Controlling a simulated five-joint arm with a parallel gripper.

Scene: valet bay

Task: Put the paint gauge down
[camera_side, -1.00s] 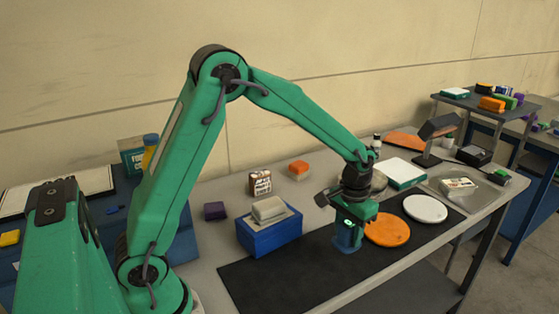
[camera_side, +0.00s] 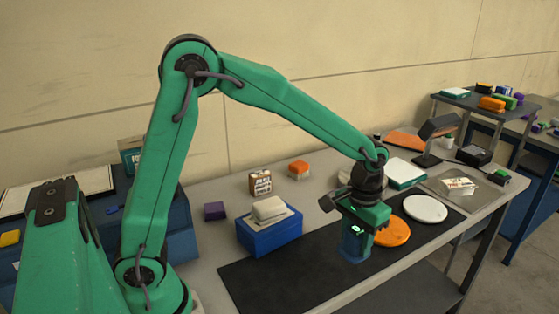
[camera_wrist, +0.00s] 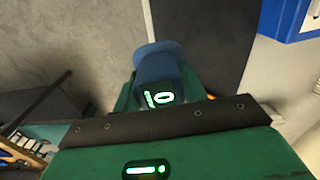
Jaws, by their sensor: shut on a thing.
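The paint gauge (camera_side: 354,248) is a blue handheld device with a small lit green display. My gripper (camera_side: 361,226) is shut on it and holds it roughly upright, lower end down, near the front edge of the black mat (camera_side: 290,283). I cannot tell whether its lower end touches anything. In the wrist view the gauge (camera_wrist: 160,72) sits between the jaws, its display showing a glowing digit; the grey floor and the dark mat show behind it.
An orange disc (camera_side: 393,232) lies just right of the gauge, with a white disc (camera_side: 425,208) beyond it. A blue box (camera_side: 268,238) with a pale block (camera_side: 269,209) on top stands to the left. The mat's left part is clear.

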